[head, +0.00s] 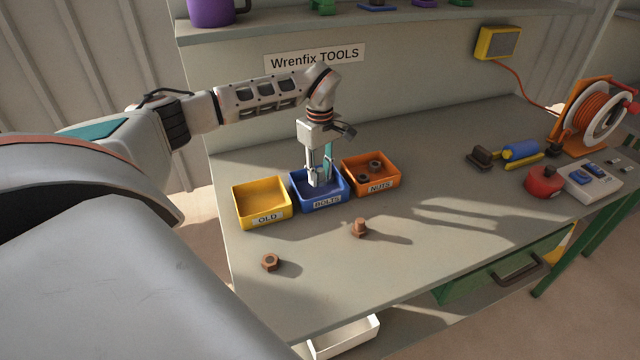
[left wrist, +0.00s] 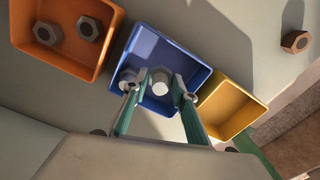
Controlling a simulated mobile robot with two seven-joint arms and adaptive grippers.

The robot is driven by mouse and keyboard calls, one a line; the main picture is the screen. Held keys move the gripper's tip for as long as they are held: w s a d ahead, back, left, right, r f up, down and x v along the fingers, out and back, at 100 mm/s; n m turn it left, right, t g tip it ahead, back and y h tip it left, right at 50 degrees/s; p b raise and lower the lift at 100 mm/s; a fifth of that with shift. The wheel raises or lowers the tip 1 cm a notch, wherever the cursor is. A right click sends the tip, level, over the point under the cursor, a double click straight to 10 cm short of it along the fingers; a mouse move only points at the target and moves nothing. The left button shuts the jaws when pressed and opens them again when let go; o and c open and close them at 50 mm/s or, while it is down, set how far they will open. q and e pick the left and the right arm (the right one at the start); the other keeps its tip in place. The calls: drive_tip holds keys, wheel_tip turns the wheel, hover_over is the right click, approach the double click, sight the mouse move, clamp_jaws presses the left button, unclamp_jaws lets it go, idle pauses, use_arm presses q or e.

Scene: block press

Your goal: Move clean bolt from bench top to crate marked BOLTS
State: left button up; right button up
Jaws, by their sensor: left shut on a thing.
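The blue crate marked BOLTS (head: 327,202) stands on the bench top between the yellow and orange crates. My left gripper (head: 320,172) points down into it and is shut on a clean grey bolt. In the left wrist view the bolt's bright round end (left wrist: 160,86) shows between my fingertips (left wrist: 158,92), over the blue crate (left wrist: 190,62). Another grey metal piece (left wrist: 127,76) shows beside the left fingertip, partly hidden. I cannot tell whether the held bolt touches the crate floor. My right gripper is out of view.
The yellow OLD crate (head: 245,208) looks empty; the orange NUTS crate (head: 395,183) holds two nuts. A rusty bolt (head: 359,228) and a rusty nut (head: 271,262) lie in front. A red round object (head: 543,182) and cable reel (head: 590,118) stand at right.

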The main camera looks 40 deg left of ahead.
sight(320, 184)
use_arm(q)
drive_tip(key=shift+f, duration=1.95)
drive_tip(key=shift+f, duration=0.2)
drive_tip(key=o, duration=1.2)
wheel_tip(320, 184, up, 12)
drive_tip(key=shift+r, duration=0.2)
drive_tip(key=shift+d, duration=0.1)
